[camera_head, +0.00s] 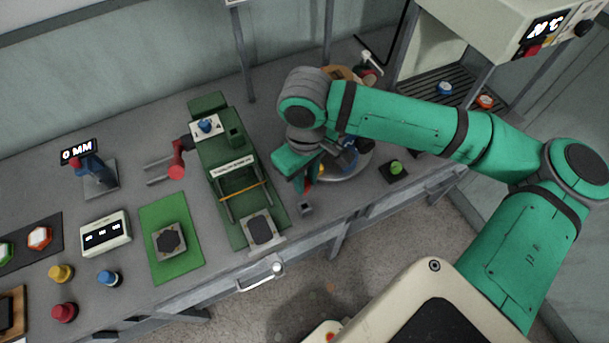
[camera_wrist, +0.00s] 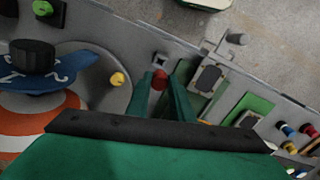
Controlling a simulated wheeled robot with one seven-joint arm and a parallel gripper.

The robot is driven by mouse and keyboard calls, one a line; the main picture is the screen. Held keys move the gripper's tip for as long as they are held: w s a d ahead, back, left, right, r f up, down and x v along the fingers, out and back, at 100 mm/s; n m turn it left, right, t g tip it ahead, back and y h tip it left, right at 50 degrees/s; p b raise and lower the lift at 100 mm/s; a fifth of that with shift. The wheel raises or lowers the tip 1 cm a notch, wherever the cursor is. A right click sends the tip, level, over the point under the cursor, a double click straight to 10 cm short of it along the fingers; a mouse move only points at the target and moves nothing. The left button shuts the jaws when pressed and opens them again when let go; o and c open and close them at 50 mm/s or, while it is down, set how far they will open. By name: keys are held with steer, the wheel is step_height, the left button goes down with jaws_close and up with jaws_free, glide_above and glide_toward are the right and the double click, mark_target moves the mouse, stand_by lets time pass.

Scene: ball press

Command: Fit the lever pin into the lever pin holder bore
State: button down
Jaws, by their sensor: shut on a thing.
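My gripper (camera_head: 306,182) is over the front part of the bench, right of the green press. In the wrist view its two green fingers (camera_wrist: 163,86) are shut on a red-ended piece, which I take for the lever pin (camera_wrist: 159,79). Only the red end shows clearly; the fingers hide the rest. A small grey block with a dark square opening, likely the lever pin holder (camera_head: 306,208), stands near the bench's front edge. It also shows in the wrist view (camera_wrist: 160,60), just beyond the red end. The pin looks apart from the block, but the gap is hard to judge.
The green press (camera_head: 240,170) stands left of my gripper. A round turntable with blue and orange parts (camera_wrist: 75,105) lies close on the other side. A green button (camera_head: 396,167) sits right of it. The bench's front edge is near the grey block.

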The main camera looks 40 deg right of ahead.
mark_target(306, 192)
steer(key=shift+w+a+f, duration=0.1)
steer(key=shift+f, duration=2.75)
steer(key=shift+s, duration=0.2)
steer(key=shift+w, duration=0.15)
steer(key=shift+f, duration=1.1)
steer(key=shift+f, duration=0.45)
steer(key=shift+f, duration=0.85)
